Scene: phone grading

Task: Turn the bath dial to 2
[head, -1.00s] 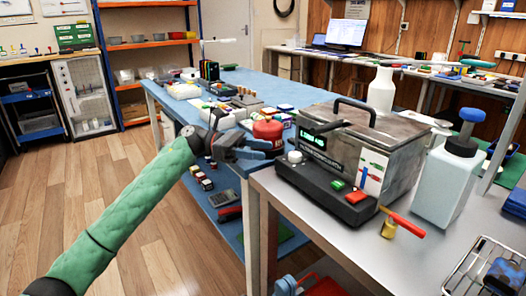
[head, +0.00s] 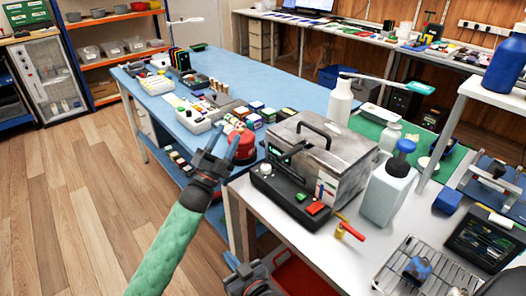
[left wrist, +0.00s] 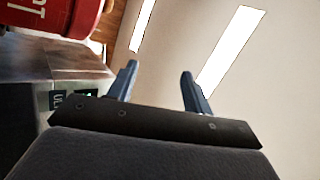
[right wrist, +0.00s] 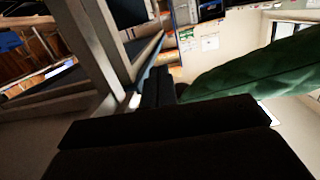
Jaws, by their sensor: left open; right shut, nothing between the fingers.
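The ultrasonic bath (head: 322,160) is a grey metal box with a black top handle, on the pale bench in the head view. Its black front base carries a pale round dial (head: 266,170) at the left end, and a green and a red button. The dial's setting is too small to read. My left gripper (head: 238,146) is open and empty, up and left of the dial and apart from it. In the left wrist view its fingers (left wrist: 160,78) are spread, with part of the bath (left wrist: 75,70) at left. My right gripper (head: 254,282) is low, in front of the bench, shut and empty.
A red can (head: 240,145) stands behind the left gripper. A white bottle (head: 341,102) is behind the bath, and a blue-capped bottle (head: 388,190) is to its right. A red-handled tool (head: 350,231) and a wire rack (head: 413,262) lie on the bench. Open floor is at left.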

